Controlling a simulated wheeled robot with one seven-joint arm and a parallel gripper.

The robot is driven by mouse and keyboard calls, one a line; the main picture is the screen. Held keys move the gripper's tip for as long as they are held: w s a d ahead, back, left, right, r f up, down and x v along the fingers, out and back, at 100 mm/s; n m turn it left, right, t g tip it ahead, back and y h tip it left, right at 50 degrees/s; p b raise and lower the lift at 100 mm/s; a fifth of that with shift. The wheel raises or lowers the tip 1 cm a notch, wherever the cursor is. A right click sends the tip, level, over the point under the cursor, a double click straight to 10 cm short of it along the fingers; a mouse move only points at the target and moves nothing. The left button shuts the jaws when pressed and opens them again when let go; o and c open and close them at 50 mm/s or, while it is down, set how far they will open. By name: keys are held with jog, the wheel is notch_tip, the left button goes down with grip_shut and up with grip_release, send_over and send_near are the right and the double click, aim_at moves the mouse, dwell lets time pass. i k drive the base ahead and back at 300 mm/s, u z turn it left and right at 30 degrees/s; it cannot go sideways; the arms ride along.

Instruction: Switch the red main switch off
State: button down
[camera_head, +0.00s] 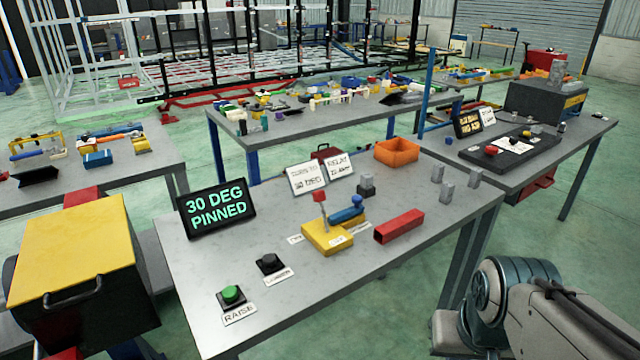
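A red round knob (491,150) sits on a low dark panel (470,158) on the right-hand table; it may be the red main switch, but its label is too small to read. A lever with a red tip (319,197) stands up from a yellow block (328,236) on the near table. I cannot tell from this view whether either is on or off. My arm (520,305) shows at the lower right, in front of the tables. My gripper is not visible.
The near table (200,265) holds a "30 DEG PINNED" display (216,207), a green RAISE button (231,294), a black button (269,263), a red block (399,226) and an orange bin (397,151). A yellow box (70,245) stands at left. Floor between tables is open.

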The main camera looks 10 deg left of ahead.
aim_at(319, 196)
jog(key=u, duration=0.55)
jog(key=i, duration=0.9)
jog(key=u, duration=0.8)
